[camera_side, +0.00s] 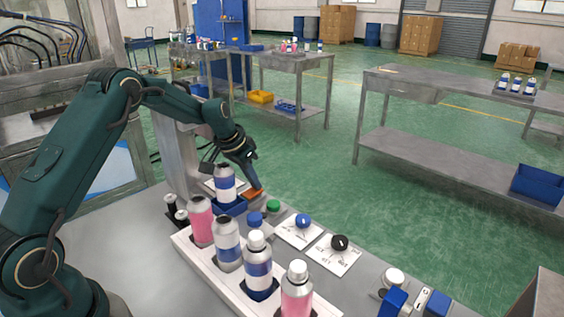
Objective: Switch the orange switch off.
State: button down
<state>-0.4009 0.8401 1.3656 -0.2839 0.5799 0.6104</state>
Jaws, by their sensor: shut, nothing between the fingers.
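The orange switch (253,193) sits on the grey worktop behind the row of cans, just right of a can in a blue holder. My gripper (256,185) points down at it from above, shut and empty. Its fingertips are right at the switch, touching it or just above; I cannot tell which. The fingers partly cover the switch, and its on or off position is too small to read.
A green button (273,207) and a blue button (255,219) are close by. Two dials, blue (303,221) and black (339,242), sit to the right. A white rack (215,272) holds several cans in front. A can (225,183) stands immediately left of my gripper.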

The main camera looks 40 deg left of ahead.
dwell(0.3)
notch_tip(320, 180, up, 10)
dwell(1.2)
notch_tip(320, 180, up, 7)
jog(key=m+t, duration=0.1)
send_over(255, 191)
jog(key=s+d, duration=0.1)
jog(key=d, duration=0.3)
jog(key=s+d+r+m+t, duration=0.1)
jog(key=s+d+r, duration=0.55)
jog(key=s, duration=0.25)
jog(key=s+d+f+n, duration=0.1)
jog(key=s+f, duration=0.4)
jog(key=s, duration=0.3)
jog(key=s+d+f+g, duration=0.1)
jog(key=s+d+f, duration=0.1)
jog(key=s+f, duration=0.3)
jog(key=s, duration=0.4)
jog(key=shift+s+d+f+n, duration=0.2)
jog(key=shift+d+f+n, duration=0.05)
jog(key=shift+n, duration=0.15)
